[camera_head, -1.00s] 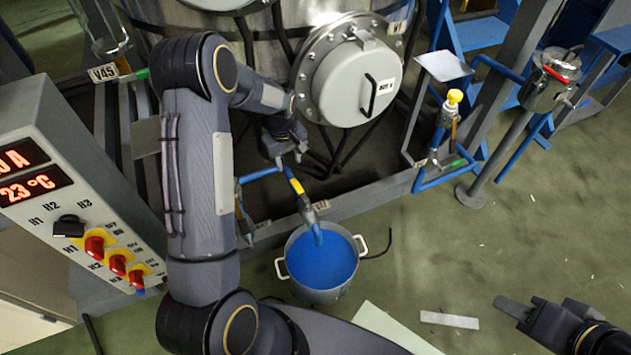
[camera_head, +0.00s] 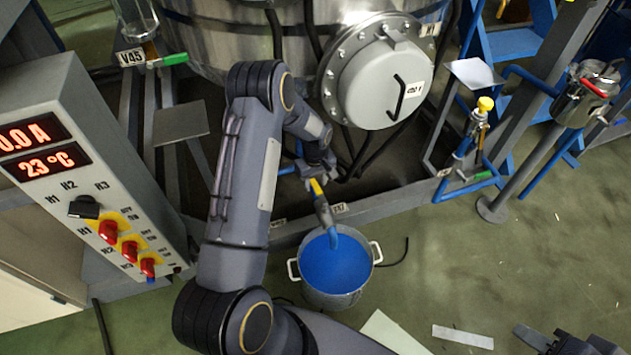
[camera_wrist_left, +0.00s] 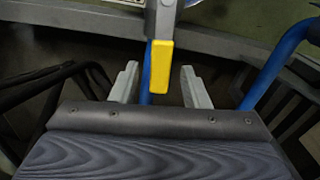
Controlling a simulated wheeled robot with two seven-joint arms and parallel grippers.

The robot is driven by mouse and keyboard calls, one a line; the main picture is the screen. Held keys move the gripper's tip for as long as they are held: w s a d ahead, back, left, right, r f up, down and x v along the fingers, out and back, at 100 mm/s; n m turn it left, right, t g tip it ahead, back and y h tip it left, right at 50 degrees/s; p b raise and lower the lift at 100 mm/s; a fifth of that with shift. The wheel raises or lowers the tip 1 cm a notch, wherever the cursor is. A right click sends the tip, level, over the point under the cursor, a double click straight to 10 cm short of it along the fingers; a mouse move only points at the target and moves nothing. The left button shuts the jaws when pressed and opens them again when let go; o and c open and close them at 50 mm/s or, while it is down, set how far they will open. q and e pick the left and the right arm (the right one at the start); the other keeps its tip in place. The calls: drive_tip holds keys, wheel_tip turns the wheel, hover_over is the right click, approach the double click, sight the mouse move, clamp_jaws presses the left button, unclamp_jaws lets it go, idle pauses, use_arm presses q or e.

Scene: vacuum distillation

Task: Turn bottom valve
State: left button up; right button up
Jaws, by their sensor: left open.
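In the left wrist view the yellow handle (camera_wrist_left: 161,68) stands upright between the two grey fingers, with a gap on each side. My left gripper (camera_wrist_left: 159,69) is open around the handle's end and does not appear to touch it. In the head view my left gripper (camera_head: 314,174) is just above the handle, its fingers partly hidden. My right gripper (camera_head: 532,338) is at the bottom right edge, cut off, far from the valve.
A metal pot (camera_head: 335,290) with blue liquid stands on the floor under the outlet. A grey frame beam (camera_head: 385,207) runs behind the valve. The control panel (camera_head: 75,160) is at left. Another valve with a yellow knob (camera_head: 485,104) is at right.

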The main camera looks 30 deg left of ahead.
use_arm(q)
clamp_jaws()
drive_tip(key=shift+s+a, duration=0.1)
idle(0.3)
drive_tip(key=s+d+n+p, duration=0.1)
drive_tip(key=s+n+p, duration=0.4)
drive_tip(key=s+n, duration=0.4)
drive_tip(key=shift+d+n, duration=0.2)
drive_tip(key=shift+n, duration=3.7)
drive_tip(key=shift+s+d, duration=0.1)
